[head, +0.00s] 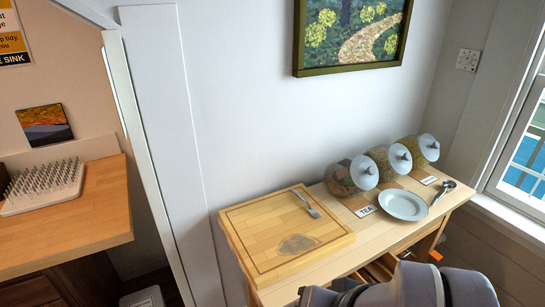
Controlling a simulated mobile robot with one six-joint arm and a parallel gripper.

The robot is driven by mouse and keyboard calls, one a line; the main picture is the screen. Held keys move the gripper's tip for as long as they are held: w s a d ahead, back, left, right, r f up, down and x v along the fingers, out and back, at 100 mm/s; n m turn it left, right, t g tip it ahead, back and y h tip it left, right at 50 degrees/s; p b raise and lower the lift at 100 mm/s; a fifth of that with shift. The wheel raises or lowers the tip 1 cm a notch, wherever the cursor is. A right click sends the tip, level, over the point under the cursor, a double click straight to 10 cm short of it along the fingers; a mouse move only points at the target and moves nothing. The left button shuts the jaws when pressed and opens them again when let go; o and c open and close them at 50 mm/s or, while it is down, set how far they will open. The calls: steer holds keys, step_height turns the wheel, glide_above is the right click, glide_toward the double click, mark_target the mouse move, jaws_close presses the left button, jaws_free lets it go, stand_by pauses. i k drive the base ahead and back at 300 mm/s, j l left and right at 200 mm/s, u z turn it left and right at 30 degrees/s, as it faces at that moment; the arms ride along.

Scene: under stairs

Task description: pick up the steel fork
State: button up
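The steel fork (306,203) lies flat on the wooden cutting board (262,219), near the board's back right part. Nothing touches or covers it. The board lies on the left end of a light wooden side table (333,262) against the wall. Parts of my grey arm show at the bottom right, in front of the table. My gripper is not in view, so its state does not show.
A grey patch (298,244) marks the board's front. Right of the board stand several lidded jars (342,178), a TEA label (365,210), a pale plate (403,205) and spoon-like metal utensils (442,190). A framed painting (352,34) hangs above. A wooden counter (75,230) is at left.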

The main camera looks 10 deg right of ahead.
mark_target(312, 210)
steer(key=i+j+z, duration=0.1)
steer(key=j, duration=0.3)
steer(key=i+j+z, duration=0.1)
steer(key=j, duration=0.35)
steer(key=j+z, duration=0.1)
steer(key=j, duration=0.3)
steer(key=i+j+z, duration=0.4)
steer(key=i+j, duration=0.45)
steer(key=i, duration=0.15)
